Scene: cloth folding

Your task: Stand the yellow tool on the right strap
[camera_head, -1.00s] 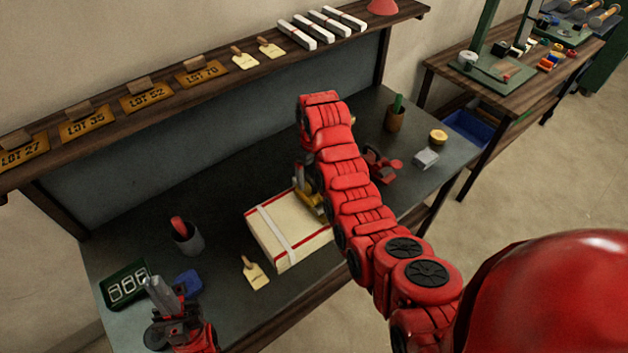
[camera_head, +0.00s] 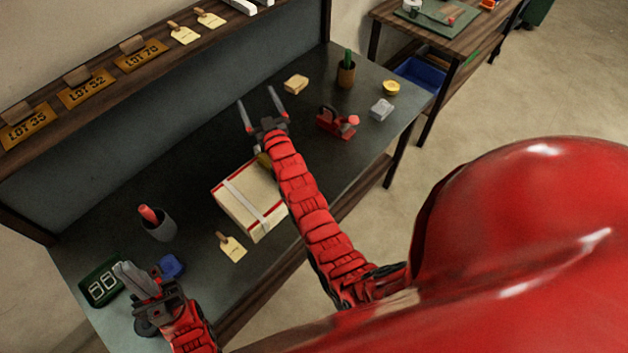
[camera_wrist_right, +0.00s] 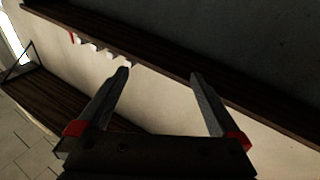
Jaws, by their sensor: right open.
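A cream box (camera_head: 258,188) with red edge lines lies on the dark bench in the head view. A white strap (camera_head: 240,200) crosses it; any strap further right is hidden by my right arm. A small yellow part (camera_head: 264,160), probably the yellow tool, shows at the box's far edge beside my right arm; most of it is hidden, so I cannot tell its pose. My right gripper (camera_head: 262,100) is open and empty, beyond the box, and its open fingers show in the right wrist view (camera_wrist_right: 158,88). My left gripper (camera_head: 122,270) hovers at the front left; its finger gap is unclear.
A tag (camera_head: 231,248) lies before the box.

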